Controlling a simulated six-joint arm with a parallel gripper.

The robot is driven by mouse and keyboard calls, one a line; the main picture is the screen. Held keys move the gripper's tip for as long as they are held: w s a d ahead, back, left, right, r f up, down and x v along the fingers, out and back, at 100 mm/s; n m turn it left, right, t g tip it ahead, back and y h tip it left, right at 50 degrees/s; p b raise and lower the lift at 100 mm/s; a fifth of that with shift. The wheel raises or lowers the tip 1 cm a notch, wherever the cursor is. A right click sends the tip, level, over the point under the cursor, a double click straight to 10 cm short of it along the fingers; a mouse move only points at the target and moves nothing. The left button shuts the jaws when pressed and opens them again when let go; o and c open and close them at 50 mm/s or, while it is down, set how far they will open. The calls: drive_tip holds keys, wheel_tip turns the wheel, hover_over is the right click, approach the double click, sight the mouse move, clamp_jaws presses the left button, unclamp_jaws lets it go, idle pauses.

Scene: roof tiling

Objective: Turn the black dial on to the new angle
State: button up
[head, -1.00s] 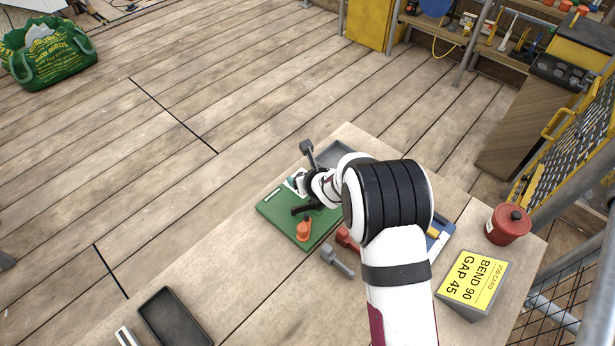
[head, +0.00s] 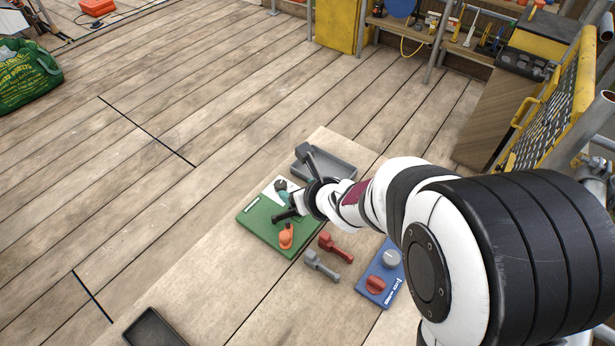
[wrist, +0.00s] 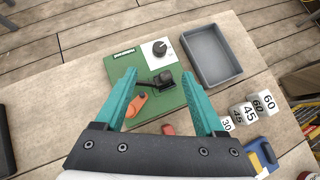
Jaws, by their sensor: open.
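The black dial (wrist: 161,47) sits on a white card (wrist: 154,56) at the far part of the green board (wrist: 115,62) in the wrist view. My gripper (wrist: 158,74) is open, its two teal fingers spread wide above the board. The dial lies beyond the fingertips, apart from them, with nothing held. A black lever-like fitting (wrist: 158,84) and an orange handle (wrist: 137,105) on the board show between the fingers.
A grey tray (wrist: 211,56) stands right of the board. Numbered white blocks (wrist: 249,113) lie nearer, at the right. In the head view, a grey lever (head: 321,265), a red lever (head: 335,248) and a blue board (head: 378,287) with knobs lie near my arm. A dark tray (head: 153,330) is front left.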

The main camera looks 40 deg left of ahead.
drive_tip(key=w+r+n+g+y, duration=0.1)
drive_tip(key=w+n, duration=0.1)
drive_tip(key=w, duration=0.1)
drive_tip(key=n+g, duration=0.2)
approach(280, 184)
drive_tip(key=x, duration=0.8)
drive_tip(key=shift+w+a+f, duration=0.15)
drive_tip(key=shift+f, duration=0.15)
drive_tip(key=shift+c, duration=0.3)
clamp_jaws()
